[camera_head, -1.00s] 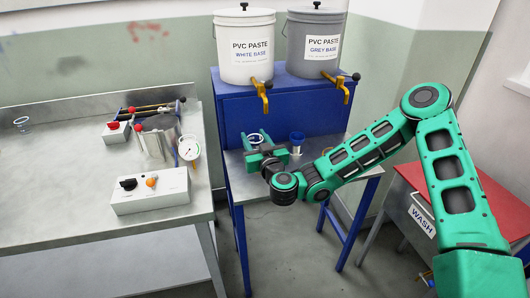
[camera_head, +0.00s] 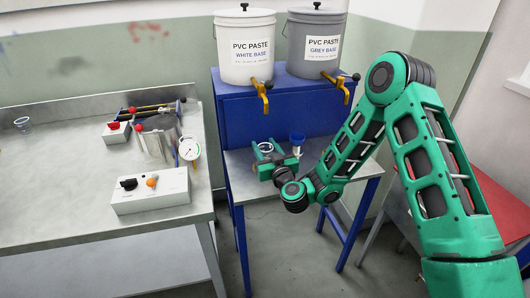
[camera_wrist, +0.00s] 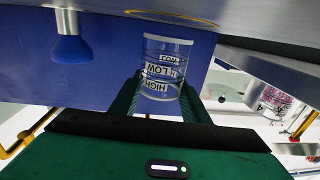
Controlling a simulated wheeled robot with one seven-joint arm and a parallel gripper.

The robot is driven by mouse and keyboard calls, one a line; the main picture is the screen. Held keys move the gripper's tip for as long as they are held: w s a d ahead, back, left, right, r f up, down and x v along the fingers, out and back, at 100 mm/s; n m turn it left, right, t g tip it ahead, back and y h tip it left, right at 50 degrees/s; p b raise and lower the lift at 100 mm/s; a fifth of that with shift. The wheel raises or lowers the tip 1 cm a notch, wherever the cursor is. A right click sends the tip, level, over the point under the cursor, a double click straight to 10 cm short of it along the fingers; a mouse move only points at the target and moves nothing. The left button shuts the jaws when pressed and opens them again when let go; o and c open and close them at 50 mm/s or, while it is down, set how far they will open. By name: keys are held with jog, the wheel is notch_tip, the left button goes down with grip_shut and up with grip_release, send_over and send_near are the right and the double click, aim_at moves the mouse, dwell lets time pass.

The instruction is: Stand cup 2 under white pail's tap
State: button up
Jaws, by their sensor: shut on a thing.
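A clear cup (camera_wrist: 167,62) with dark HIGH and LOW markings is between the fingers of my gripper (camera_wrist: 158,108) in the wrist view. My gripper is shut on it. I cannot read a cup number. In the head view my gripper (camera_head: 268,155) holds the cup (camera_head: 265,147) over the low steel shelf (camera_head: 240,180), in front of the blue cabinet. In the wrist view, which looks inverted, the cup appears just clear of the shelf (camera_wrist: 100,13). The white pail (camera_head: 245,50) stands on the cabinet; its yellow tap (camera_head: 263,88) hangs above and behind the cup.
A blue-topped, steel-based piece (camera_head: 297,141) stands right of the cup, and also shows in the wrist view (camera_wrist: 70,48). The grey pail (camera_head: 314,45) has its own tap (camera_head: 344,86). A yellow ring (camera_wrist: 170,17) marks the shelf.

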jog(key=shift+f, duration=0.85)
jog(key=o, duration=1.1)
jog(key=shift+s+f, duration=0.1)
jog(key=shift+s, duration=0.65)
jog(key=shift+s+d, duration=0.3)
jog(key=shift+s, duration=0.15)
jog(key=v, duration=0.9)
jog(key=shift+s+d, duration=0.25)
jog(key=shift+s, duration=0.05)
